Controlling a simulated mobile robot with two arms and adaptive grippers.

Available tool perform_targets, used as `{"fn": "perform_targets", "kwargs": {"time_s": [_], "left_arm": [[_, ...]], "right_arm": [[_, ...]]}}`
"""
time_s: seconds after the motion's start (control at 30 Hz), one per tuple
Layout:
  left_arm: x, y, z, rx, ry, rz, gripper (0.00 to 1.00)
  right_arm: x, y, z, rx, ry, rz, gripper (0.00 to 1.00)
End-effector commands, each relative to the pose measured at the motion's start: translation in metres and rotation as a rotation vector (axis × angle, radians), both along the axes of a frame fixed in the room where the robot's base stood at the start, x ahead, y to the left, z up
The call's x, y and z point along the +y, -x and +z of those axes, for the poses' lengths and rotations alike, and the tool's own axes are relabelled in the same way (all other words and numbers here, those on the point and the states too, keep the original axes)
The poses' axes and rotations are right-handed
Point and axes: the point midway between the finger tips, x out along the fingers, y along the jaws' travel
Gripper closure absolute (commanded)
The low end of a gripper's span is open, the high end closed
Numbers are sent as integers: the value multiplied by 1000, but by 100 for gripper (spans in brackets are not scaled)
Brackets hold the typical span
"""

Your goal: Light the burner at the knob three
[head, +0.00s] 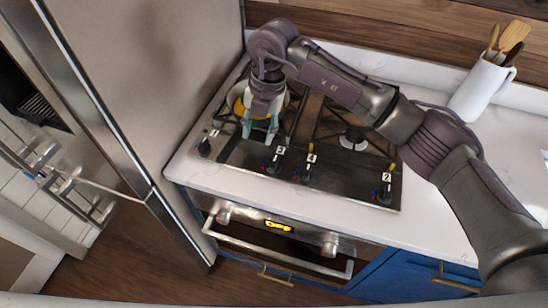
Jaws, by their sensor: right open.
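A black gas cooktop (232,155) is set in the white counter, with a row of knobs along its front. The knob labelled 3 (272,166) is second from the left and has a yellow mark. My right gripper (259,134) points down over the cooktop, its pale fingers apart and empty. In the picture it is just above and left of knob three, apart from it. The gripper partly hides a round yellow-orange item (239,106) on the left burner area. I see no clear flame. My left gripper is not in view.
Knobs labelled 4 (306,174) and 2 (384,194) are to the right; another knob (205,148) is at the left. An oven handle (275,251) runs below. A tall steel cabinet (170,80) stands left. A white utensil jug (480,92) is at the back right.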

Motion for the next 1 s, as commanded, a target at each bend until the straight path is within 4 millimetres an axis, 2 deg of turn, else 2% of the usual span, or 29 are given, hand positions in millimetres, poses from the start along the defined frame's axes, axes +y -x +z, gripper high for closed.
{"fn": "perform_targets", "kwargs": {"time_s": [0.03, 0.1, 0.27, 0.37, 0.8, 1.0], "left_arm": [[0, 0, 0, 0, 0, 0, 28], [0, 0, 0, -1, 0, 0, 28], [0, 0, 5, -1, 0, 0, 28], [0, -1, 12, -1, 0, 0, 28], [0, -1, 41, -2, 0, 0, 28], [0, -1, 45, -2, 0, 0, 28]], "right_arm": [[-15, -9, 5, -19, 73, -31, 58], [-29, -15, 8, -33, 141, -63, 58], [-36, -17, 1, -35, 175, -79, 58], [-35, -16, -14, -33, 174, -77, 58], [-34, -15, -102, -32, 170, -74, 58], [-33, -16, -123, -35, 167, -74, 58]]}}
